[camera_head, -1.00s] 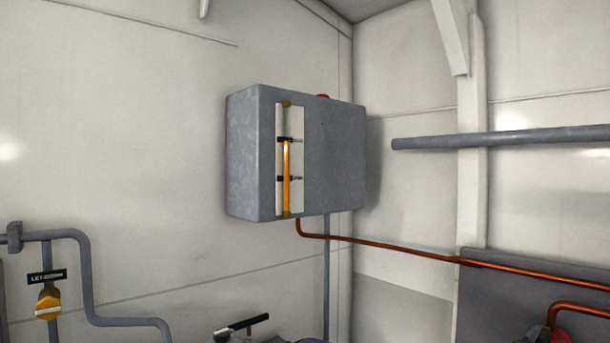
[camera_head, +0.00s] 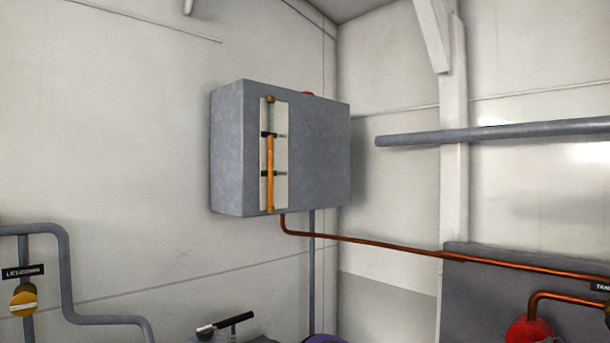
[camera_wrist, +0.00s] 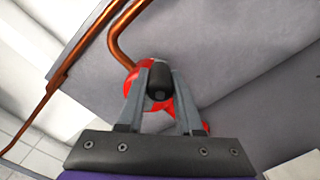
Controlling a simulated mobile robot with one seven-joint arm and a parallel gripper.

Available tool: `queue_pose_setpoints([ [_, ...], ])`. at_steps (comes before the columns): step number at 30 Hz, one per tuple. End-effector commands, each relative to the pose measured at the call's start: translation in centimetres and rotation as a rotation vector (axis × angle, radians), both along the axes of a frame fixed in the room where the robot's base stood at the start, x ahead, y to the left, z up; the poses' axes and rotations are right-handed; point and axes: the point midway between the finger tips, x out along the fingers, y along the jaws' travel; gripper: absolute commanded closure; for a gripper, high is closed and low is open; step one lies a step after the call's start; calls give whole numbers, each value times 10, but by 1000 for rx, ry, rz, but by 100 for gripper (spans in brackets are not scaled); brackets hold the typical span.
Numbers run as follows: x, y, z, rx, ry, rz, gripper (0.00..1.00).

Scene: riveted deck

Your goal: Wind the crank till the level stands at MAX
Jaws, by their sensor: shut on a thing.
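The red crank (camera_wrist: 134,84) shows in the wrist view against a grey panel, partly covered by my fingers. My gripper (camera_wrist: 160,84) is shut on its dark handle (camera_wrist: 160,75). A red round part (camera_head: 530,331), seemingly the crank, is cut off at the bottom right of the head view; my gripper cannot be made out there. The level gauge (camera_head: 281,190) is a pale strip on the grey tank (camera_head: 318,150), with two black markers. Its orange column (camera_head: 269,155) reaches about the upper marker (camera_head: 268,134). The marker lettering is too small to read.
Copper pipes (camera_head: 380,241) run from under the tank to the grey panel (camera_head: 480,262). A thick grey pipe (camera_head: 480,133) crosses the right wall. A yellow knob (camera_head: 23,299) sits at lower left, and a black-handled lever (camera_head: 225,322) at bottom centre.

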Motion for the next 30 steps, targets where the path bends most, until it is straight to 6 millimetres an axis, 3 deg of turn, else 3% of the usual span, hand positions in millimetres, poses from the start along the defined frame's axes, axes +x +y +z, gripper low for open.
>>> queue_pose_setpoints([
  [9, -2, -3, -42, 1, 5, 12, 100],
  [17, -3, -3, -46, -1, 2, 13, 100],
  [30, 9, 7, -83, -3, 0, 16, 100],
])
